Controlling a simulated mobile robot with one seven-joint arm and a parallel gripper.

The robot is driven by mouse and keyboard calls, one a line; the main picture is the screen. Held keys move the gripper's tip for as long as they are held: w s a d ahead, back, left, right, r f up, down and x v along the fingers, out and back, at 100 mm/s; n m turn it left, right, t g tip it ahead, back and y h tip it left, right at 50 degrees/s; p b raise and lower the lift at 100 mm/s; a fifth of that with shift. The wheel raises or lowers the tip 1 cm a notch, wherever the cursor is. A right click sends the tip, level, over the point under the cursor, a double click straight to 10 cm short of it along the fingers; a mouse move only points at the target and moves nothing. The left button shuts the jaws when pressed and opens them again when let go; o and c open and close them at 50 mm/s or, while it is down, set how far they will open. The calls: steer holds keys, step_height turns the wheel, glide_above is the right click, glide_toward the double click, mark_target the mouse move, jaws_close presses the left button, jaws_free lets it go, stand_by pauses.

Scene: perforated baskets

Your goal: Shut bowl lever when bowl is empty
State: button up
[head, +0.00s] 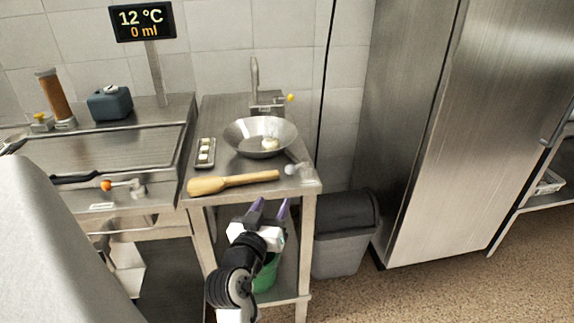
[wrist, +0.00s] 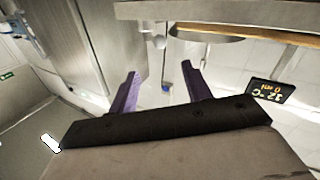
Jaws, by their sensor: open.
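A wide steel bowl (head: 240,130) sits on the steel table. A pale whitish lump (head: 269,143) lies inside it, toward its right side. A short lever with a pale round knob (head: 290,169) is at the bowl's front right; whether it is open or shut I cannot tell. My gripper (head: 270,204) is in front of the table, below its top edge, apart from bowl and lever. Its two purple fingers are spread and empty. The wrist view also shows my gripper (wrist: 161,84) with nothing between the fingers.
A wooden tool (head: 233,183) lies along the table's front edge. A small tray with white pieces (head: 205,153) is left of the bowl. A tap (head: 255,75) stands behind. A grey bin (head: 340,240) and a tall steel cabinet (head: 430,140) are at the right.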

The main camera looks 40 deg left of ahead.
mark_target(289, 172)
steer(key=p+x, duration=0.3)
steer(key=x, duration=1)
steer(key=shift+w, duration=0.3)
jaws_close()
